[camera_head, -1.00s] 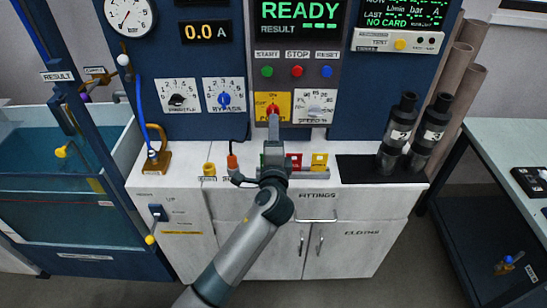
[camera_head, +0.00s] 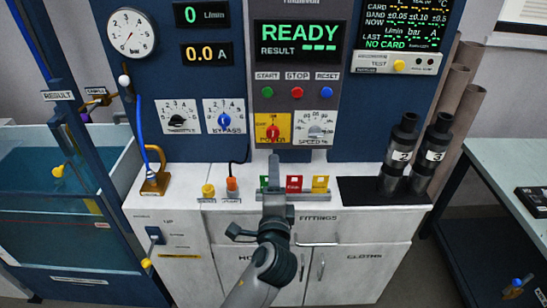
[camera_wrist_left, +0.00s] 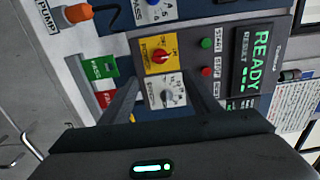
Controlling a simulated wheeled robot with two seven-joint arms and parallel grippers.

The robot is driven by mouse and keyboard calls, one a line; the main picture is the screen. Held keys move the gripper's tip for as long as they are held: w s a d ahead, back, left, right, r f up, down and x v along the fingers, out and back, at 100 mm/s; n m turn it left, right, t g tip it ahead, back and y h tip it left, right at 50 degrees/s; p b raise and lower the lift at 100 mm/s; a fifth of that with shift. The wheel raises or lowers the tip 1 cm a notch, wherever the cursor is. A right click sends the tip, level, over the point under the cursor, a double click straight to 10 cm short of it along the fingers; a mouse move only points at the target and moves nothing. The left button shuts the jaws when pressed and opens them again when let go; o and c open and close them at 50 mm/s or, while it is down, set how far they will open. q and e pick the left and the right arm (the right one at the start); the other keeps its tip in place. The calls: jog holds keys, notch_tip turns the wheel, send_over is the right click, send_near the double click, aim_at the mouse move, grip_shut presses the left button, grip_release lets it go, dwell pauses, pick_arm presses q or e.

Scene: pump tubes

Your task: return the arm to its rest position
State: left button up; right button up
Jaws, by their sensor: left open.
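My left arm rises from the bottom centre of the head view. Its gripper (camera_head: 274,165) is in front of the panel, just below the red knob on the yellow plate (camera_head: 272,131). In the left wrist view my left gripper (camera_wrist_left: 165,100) has its two fingers spread, with nothing between them. The red knob (camera_wrist_left: 159,56) and the speed knob (camera_wrist_left: 170,96) show beyond the fingers, apart from them. My right gripper is not in view.
The pump panel shows READY (camera_head: 300,34). Green, red and yellow trays (camera_head: 294,184) stand behind the gripper on the white cabinet (camera_head: 170,215). Two black cylinders (camera_head: 402,152) stand on the right, a water tank (camera_head: 60,235) on the left.

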pick_arm(q)
jog(key=s+a+f+n+g, duration=0.1)
jog(key=s+a+f+g, duration=0.1)
jog(key=f, duration=1.1)
jog(key=s+a+f+n+g, duration=0.1)
jog(key=s+a+f+g, duration=0.15)
jog(key=f, duration=1.05)
jog(key=s+a+f+n+g, duration=0.1)
jog(key=s+f+g, duration=0.15)
jog(key=f, duration=1.05)
jog(key=s+a+f+n+g, duration=0.2)
jog(key=s+a+f, duration=0.1)
jog(key=s+f, duration=0.4)
jog(key=s+a+f+n+g, duration=0.25)
jog(key=s+f, duration=0.25)
jog(key=f, duration=0.4)
jog(key=s+a+f+n+g, duration=0.1)
jog(key=s+a+f, duration=0.4)
jog(key=s, duration=0.7)
jog(key=s+a+f+n+g, duration=0.2)
jog(key=s+a+f+n, duration=0.2)
jog(key=s, duration=0.9)
jog(key=s+a+f+n+g, duration=0.2)
jog(key=s+a+f, duration=0.4)
jog(key=s, duration=0.7)
notch_tip(320, 180, down, 2)
jog(key=shift+s+f+n, duration=0.1)
jog(key=shift+s+n, duration=0.15)
jog(key=shift+n, duration=0.4)
